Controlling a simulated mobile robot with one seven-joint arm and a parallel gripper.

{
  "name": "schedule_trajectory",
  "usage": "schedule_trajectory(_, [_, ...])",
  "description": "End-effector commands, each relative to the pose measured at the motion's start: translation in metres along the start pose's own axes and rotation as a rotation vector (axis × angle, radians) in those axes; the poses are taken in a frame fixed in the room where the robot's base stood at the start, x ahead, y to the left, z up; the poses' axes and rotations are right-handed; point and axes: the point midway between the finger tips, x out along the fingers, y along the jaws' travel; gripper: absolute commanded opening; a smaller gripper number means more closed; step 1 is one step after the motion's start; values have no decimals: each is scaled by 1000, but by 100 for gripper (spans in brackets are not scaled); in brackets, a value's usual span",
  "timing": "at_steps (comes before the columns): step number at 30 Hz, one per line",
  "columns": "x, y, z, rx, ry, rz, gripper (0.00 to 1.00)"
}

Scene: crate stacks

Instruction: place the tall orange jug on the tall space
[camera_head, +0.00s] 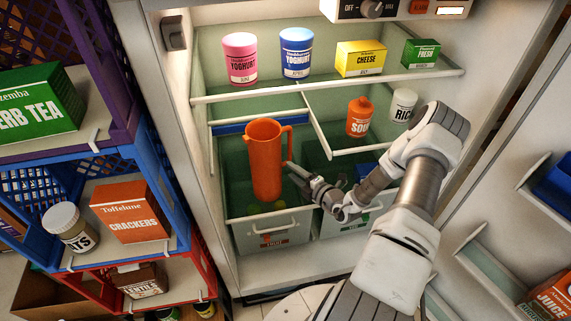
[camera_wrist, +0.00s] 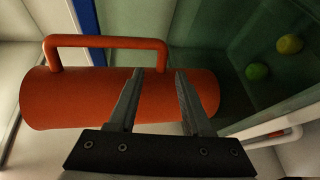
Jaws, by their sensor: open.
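The tall orange jug (camera_head: 264,165) stands upright in the fridge, in the tall space at the left beside the short half shelf (camera_head: 318,125). Its base appears to rest above the left clear drawer (camera_head: 268,232); the exact contact is hard to see. Its handle is on the right side. My gripper (camera_head: 289,171) is at the jug's lower right side. In the wrist view the jug (camera_wrist: 60,98) fills the background sideways, with its handle at the top. The open gripper fingers (camera_wrist: 158,75) overlap it in the picture; I cannot tell whether they touch it.
A pink yoghurt tub (camera_head: 240,60), blue yoghurt tub (camera_head: 296,55), cheese box (camera_head: 360,59) and green box (camera_head: 421,54) stand on the upper shelf. An orange bottle (camera_head: 359,118) and white rice jar (camera_head: 403,106) stand on the half shelf. Crate stacks (camera_head: 125,150) are left; the open door is right.

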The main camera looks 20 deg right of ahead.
Motion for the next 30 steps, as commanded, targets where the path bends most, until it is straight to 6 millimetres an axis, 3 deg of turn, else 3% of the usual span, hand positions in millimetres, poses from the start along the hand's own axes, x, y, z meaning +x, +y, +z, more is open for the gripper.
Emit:
schedule_trajectory(4, [-32, 2, 1, 2, -2, -1, 50])
schedule_trajectory(10, [-55, 1, 0, 0, -1, 0, 50])
schedule_trajectory(30, [-59, 4, -1, -14, 10, 4, 50])
